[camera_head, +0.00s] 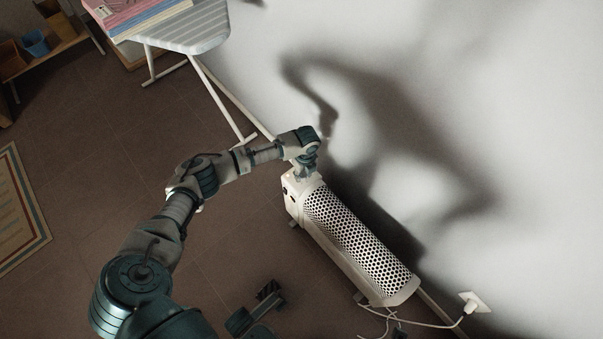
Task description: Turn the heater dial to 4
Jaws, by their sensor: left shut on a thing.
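The heater (345,240) is a long white unit with a perforated grille, standing on the floor along the wall. My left arm reaches in from the left, and my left gripper (303,174) points down at the heater's far upper-left end. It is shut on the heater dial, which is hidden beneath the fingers. The dial's numbers and its present setting cannot be read. A dark teal part at the bottom middle looks like my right gripper (262,303), low and apart from the heater; its jaws are unclear.
A white cord runs from the heater's near end to a wall socket (474,302). An ironing board (190,30) with folded cloths stands at the back. A striped rug (22,210) lies at left, and a low shelf (55,48) at upper left. The brown floor between is clear.

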